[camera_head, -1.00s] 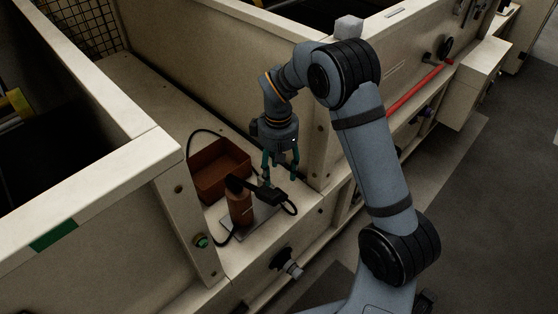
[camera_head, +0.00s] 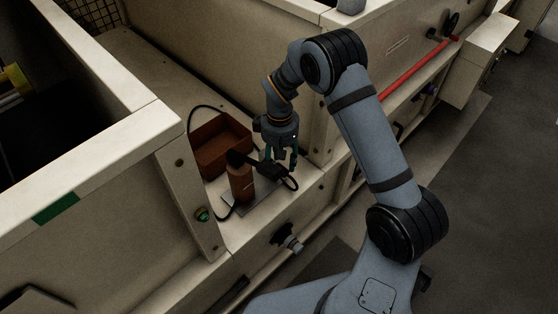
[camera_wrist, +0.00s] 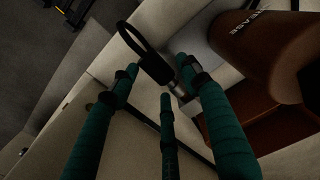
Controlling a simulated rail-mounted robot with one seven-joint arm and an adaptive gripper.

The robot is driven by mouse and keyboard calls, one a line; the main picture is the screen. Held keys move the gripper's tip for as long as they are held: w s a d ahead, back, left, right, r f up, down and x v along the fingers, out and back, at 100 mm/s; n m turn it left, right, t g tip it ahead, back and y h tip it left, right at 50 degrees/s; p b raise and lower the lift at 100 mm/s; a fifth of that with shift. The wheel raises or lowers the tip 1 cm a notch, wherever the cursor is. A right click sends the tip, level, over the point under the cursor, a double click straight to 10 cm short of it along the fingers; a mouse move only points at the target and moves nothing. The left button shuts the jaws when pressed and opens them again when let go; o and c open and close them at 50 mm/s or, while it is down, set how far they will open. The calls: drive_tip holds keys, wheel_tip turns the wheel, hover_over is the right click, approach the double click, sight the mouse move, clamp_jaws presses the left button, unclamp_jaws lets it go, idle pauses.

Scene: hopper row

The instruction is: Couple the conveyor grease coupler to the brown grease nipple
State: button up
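The grease coupler is a black piece (camera_head: 268,169) on the near right side of a brown cylinder (camera_head: 240,184). In the wrist view, the coupler (camera_wrist: 154,66) shows a black loop and body with a silver end, and the cylinder (camera_wrist: 262,38) is lettered "GREASE". My gripper (camera_head: 280,158) points down just above and around the coupler. In the wrist view, its green fingers (camera_wrist: 160,76) are spread with the coupler showing between and beyond their tips; I cannot tell whether any finger touches it. I cannot make out a brown grease nipple.
A brown open box (camera_head: 222,146) stands behind the cylinder on the ledge. A thin black hose (camera_head: 190,118) loops around them. Beige hopper walls (camera_head: 180,180) rise at both sides. A black and silver fitting (camera_head: 290,241) juts from the front face. A red bar (camera_head: 420,73) runs along the right.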

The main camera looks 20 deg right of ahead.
drive_tip(key=c, duration=1)
drive_tip(key=shift+c, duration=0.3)
clamp_jaws()
